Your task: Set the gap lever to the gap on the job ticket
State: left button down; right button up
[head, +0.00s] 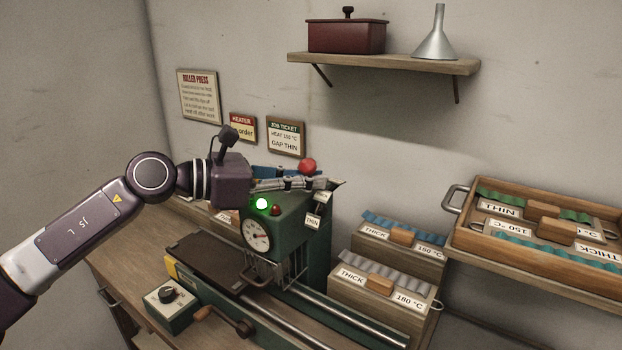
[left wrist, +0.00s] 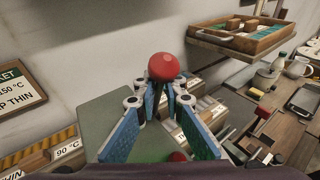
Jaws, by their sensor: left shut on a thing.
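The green roller press (head: 315,250) stands on the bench. Its gap lever ends in a red ball knob (head: 308,166); the knob also shows in the left wrist view (left wrist: 163,66). My left gripper (head: 322,184) is at the top of the press, shut on the lever at its fingertips (left wrist: 162,84), with the knob standing above them. The fingers hide the lever's shaft. A THIN label (head: 312,222) hangs on the press side, and another small label (head: 324,196) above it is partly covered. The job ticket (head: 286,137) reads heat 150 °C, gap THIN. My right gripper is out of view.
A green lamp (head: 261,203) is lit above a gauge (head: 257,236). A dial box (head: 168,302) and crank (head: 225,320) are at the front. Labelled boxes (head: 380,300) and a wooden tray (head: 530,253) stand to the right. A shelf (head: 385,63) is above.

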pick_arm(q)
jog(key=shift+s+f, duration=0.2)
jog(key=shift+f, duration=0.05)
jog(key=c, duration=2.3)
grip_release()
jog(key=shift+c, duration=0.2)
jog(key=shift+o, duration=1.3)
jog(key=shift+s+a+r, duration=0.15)
jog(key=shift+s+r, duration=0.05)
jog(key=shift+r, duration=0.05)
jog(key=v, duration=1.2)
